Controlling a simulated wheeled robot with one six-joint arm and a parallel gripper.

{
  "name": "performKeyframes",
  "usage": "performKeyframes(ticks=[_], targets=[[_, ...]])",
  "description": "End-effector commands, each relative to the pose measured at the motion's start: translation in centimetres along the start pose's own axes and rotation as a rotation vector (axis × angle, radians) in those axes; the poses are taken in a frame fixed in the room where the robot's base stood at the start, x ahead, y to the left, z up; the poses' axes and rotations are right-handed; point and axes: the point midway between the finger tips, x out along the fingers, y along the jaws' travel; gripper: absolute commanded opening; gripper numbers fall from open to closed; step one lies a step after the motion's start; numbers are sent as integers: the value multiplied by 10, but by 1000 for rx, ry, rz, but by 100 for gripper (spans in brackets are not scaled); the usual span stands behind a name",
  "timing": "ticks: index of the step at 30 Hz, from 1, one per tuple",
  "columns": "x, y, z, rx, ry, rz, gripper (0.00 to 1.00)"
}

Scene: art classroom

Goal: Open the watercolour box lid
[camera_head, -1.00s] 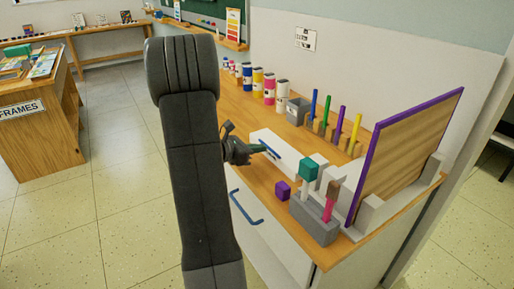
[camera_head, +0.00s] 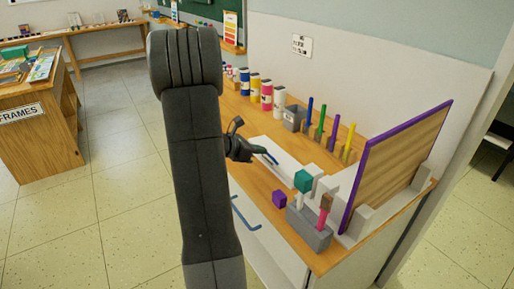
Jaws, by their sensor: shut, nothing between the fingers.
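A white box (camera_head: 290,167), which looks like the watercolour box, lies on the wooden counter (camera_head: 252,184) just right of my arm. A small blue bar (camera_head: 271,158) shows on its near side. My dark gripper (camera_head: 262,152) is shut and empty, with its tips at or just above the box beside the blue bar. I cannot tell whether they touch. My arm hides part of the counter and perhaps the box's left end. The lid's edge is too small to make out, and no raised lid shows.
Paint bottles (camera_head: 266,95) and coloured sticks in holders (camera_head: 333,135) line the wall side. A blue-handled white front (camera_head: 262,245) is below.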

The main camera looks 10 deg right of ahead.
Motion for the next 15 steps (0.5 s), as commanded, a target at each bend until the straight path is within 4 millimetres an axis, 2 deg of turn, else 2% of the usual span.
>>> performKeyframes(ticks=[1, 3, 15], targets=[[-3, 0, 11, 2, 22, -2, 0], [-2, -1, 17, 1, 60, -2, 0], [6, 0, 40, 2, 240, -1, 0]])
